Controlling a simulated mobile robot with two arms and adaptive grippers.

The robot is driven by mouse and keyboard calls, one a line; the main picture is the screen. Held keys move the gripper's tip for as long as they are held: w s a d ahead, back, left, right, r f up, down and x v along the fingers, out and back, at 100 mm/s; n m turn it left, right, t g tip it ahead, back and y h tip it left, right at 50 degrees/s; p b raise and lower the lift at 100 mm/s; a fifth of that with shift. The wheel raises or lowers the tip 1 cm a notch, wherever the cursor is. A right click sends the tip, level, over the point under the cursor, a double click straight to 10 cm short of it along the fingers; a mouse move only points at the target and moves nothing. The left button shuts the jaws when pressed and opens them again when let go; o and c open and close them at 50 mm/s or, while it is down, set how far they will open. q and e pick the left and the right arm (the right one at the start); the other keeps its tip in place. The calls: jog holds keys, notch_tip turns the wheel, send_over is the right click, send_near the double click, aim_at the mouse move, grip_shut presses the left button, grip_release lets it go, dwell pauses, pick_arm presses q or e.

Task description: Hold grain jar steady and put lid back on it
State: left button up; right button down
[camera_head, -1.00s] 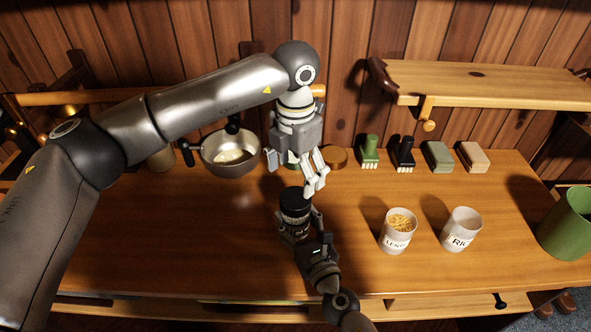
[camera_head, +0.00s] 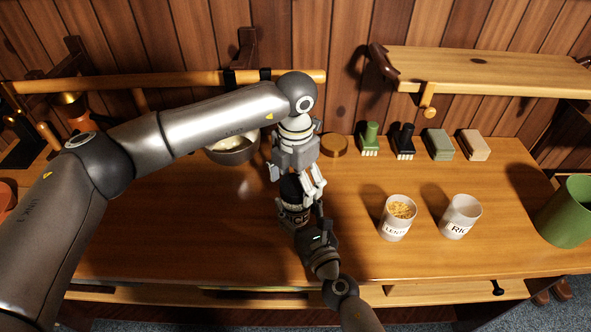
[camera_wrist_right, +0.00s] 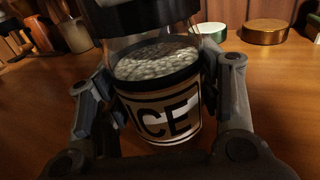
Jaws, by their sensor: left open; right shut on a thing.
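The grain jar (camera_head: 291,217) is clear glass with pale grains inside and a label whose visible letters read "ICE"; it also shows in the right wrist view (camera_wrist_right: 155,112). My right gripper (camera_head: 301,222) is shut around its sides and the jar looks upright. The black lid (camera_wrist_right: 148,16) covers the jar's top, with clear glass below it; whether it is fully seated I cannot tell. My left gripper (camera_head: 292,184) is open, pointing down at the black lid from above, with its fingers at the lid's sides. It partly hides the lid in the head view.
A metal pan (camera_head: 232,150) stands behind left. A round brown-gold item (camera_head: 334,146), brushes and blocks (camera_head: 438,145) line the back. Two white canisters (camera_head: 396,220) (camera_head: 460,218) stand right. The front left table is clear.

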pick_arm(q)
jog(key=shift+f, duration=0.3)
jog(key=c, duration=1)
jog(key=o, duration=1.2)
jog(key=shift+c, duration=0.2)
notch_tip(320, 180, up, 12)
pick_arm(e)
jog(key=shift+c, duration=1.8)
grip_release()
